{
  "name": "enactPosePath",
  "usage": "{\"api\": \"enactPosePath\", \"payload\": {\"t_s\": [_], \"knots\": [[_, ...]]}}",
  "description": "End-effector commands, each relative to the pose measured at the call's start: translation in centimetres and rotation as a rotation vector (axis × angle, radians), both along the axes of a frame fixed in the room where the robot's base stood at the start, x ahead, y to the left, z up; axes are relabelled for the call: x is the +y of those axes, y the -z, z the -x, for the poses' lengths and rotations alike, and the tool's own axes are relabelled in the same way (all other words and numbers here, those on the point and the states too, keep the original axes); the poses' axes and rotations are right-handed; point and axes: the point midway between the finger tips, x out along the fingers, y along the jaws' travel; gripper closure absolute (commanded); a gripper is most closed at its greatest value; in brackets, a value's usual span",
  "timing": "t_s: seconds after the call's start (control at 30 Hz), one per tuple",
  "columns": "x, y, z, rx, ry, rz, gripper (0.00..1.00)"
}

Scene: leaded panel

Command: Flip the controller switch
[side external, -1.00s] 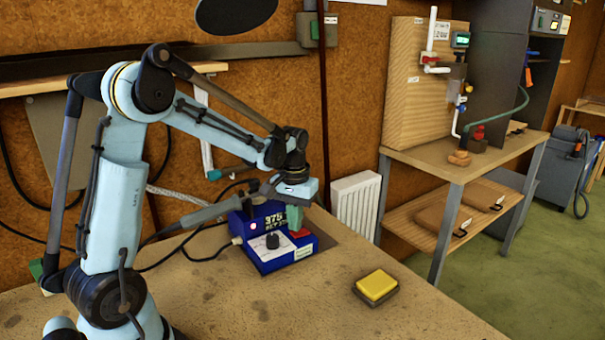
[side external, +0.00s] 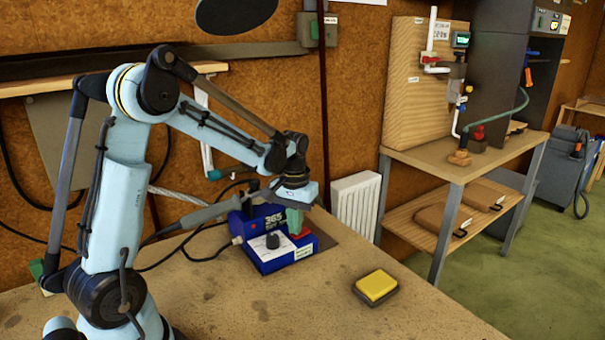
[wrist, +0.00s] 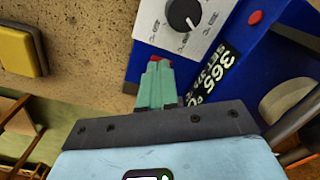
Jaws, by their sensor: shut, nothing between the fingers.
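The controller (side external: 272,262) is a blue box at the back of the bench, with a pale front panel, a dark knob (side external: 272,241) and a display (side external: 273,222) reading 365. The knob (wrist: 184,13) and display (wrist: 217,72) also show in the wrist view. A red switch (side external: 302,234) sits at the controller's right side, directly below my gripper (side external: 294,230). In the wrist view my gripper (wrist: 157,64) has its green fingers shut together, with a bit of the red switch (wrist: 155,58) showing at their tips. The fingers hide most of the switch; I cannot tell its position.
A grey-handled iron (side external: 205,213) with a cable rests left of the controller. A yellow sponge (side external: 376,285) in a dark tray lies at the front right. The bench (side external: 230,310) is clear in front. A white radiator (side external: 355,203) stands behind.

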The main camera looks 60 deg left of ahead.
Motion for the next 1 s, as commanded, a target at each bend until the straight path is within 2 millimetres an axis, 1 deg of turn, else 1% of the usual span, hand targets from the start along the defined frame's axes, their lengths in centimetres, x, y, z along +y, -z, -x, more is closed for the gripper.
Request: {"api": "enactPosePath", "payload": {"t_s": [0.8,1.0], "knots": [[0.0,-5.9,0.0,0.0,0.0,0.0,1.0],[0.0,-6.8,0.0,0.0,0.0,0.0,1.0]]}}
